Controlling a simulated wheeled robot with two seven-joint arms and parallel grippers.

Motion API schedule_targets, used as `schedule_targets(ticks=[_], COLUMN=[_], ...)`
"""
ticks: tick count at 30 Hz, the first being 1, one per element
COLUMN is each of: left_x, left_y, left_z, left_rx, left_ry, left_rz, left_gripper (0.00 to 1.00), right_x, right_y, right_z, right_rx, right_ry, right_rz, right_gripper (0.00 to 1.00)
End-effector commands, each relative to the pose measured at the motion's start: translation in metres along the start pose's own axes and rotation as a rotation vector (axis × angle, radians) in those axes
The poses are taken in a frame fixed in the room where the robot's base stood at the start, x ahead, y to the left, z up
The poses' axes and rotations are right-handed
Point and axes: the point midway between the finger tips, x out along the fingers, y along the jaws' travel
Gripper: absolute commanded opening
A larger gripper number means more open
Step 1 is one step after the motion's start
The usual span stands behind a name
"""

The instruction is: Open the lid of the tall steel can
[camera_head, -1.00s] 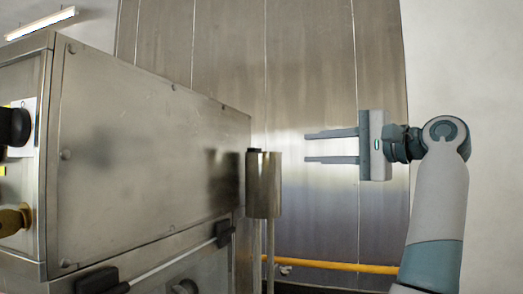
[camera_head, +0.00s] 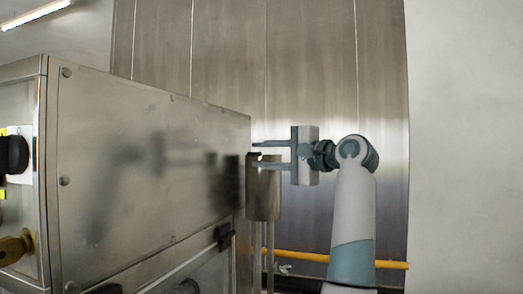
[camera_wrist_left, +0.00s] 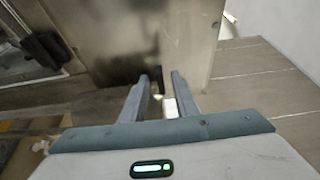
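The tall steel can (camera_head: 262,200) is a narrow, upright cylinder on a thin post beside the machine's corner in the head view. Its top looks closed, with a small dark tab (camera_head: 253,156) at the upper left edge. My left gripper (camera_head: 254,154) is open at the can's top, its fingers one above the other. The upper finger is above the top and the lower one overlaps the can just below its rim; contact cannot be told. In the wrist view the open fingers (camera_wrist_left: 157,80) point toward a small dark piece near the steel panel. My right gripper is not in view.
A large steel machine housing (camera_head: 140,170) fills the left, close to the can and my fingertips. A steel wall (camera_head: 310,60) stands behind. A yellow pipe (camera_head: 320,258) runs low along it. The space right of my arm is free.

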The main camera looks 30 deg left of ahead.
Motion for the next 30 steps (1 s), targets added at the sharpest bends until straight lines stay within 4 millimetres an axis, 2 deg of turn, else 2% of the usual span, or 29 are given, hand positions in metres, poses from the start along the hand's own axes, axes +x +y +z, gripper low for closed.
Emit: schedule_targets(ticks=[4, 13, 16, 17, 25, 30], left_x=[0.007, 0.008, 0.007, 0.007, 0.009, 0.016], left_y=[0.000, 0.000, 0.000, 0.000, 0.000, -0.004], left_z=[0.000, 0.000, 0.000, 0.000, 0.000, 0.003], left_rx=[0.000, 0.000, 0.000, 0.000, 0.003, 0.021], left_ry=[0.001, 0.001, 0.001, 0.001, 0.000, 0.000], left_rz=[0.000, 0.000, 0.000, 0.000, 0.002, 0.011], left_gripper=[0.28, 0.28, 0.04, 0.00, 0.00, 0.00], right_x=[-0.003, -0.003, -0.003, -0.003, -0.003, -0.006], right_y=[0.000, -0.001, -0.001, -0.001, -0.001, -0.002], right_z=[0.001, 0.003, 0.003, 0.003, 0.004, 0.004], right_rx=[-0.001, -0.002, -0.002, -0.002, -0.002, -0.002], right_ry=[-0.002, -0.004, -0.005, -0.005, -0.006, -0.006], right_rz=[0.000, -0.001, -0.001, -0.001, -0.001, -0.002], right_gripper=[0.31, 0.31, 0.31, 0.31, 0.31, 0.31])
